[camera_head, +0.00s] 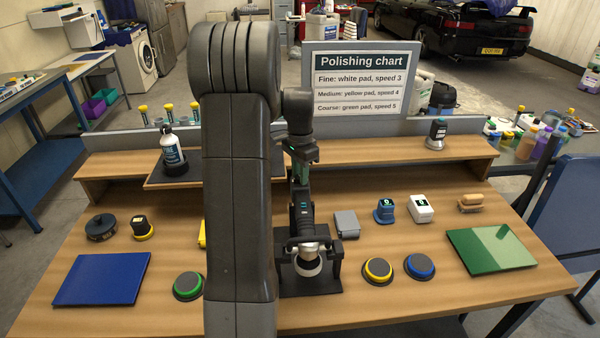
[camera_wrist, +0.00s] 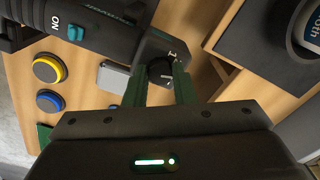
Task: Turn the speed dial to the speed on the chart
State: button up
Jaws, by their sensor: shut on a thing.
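The polisher (camera_head: 302,216) lies in a dark stand (camera_head: 322,283) at the middle of the bench, with a white pad (camera_head: 307,268) at its near end. The speed dial (camera_wrist: 160,70) is a small dark knob at the polisher's far end. My gripper (camera_wrist: 160,88) is shut on the dial, one green finger on each side. A pale mark shows beside the dial, too small to read surely. The polishing chart (camera_head: 361,60) reads fine: white pad, speed 3; medium: yellow pad, speed 4; coarse: green pad, speed 5. In the head view my arm hides part of the bench.
Green (camera_head: 188,285), yellow (camera_head: 378,270) and blue (camera_head: 420,266) pads lie near the front. A grey box (camera_head: 347,224) is right of the polisher. A spray bottle (camera_head: 172,153) stands on the raised shelf at left, and a dark-capped container (camera_head: 436,134) at right.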

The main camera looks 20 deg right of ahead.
jog(key=o, duration=1)
notch_tip(320, 180, up, 14)
jog(key=b, duration=0.1)
jog(key=shift+f, duration=0.15)
notch_tip(320, 180, down, 14)
jog(key=shift+r+p, duration=0.1)
jog(key=shift+p, duration=0.45)
jog(key=shift+r, duration=0.1)
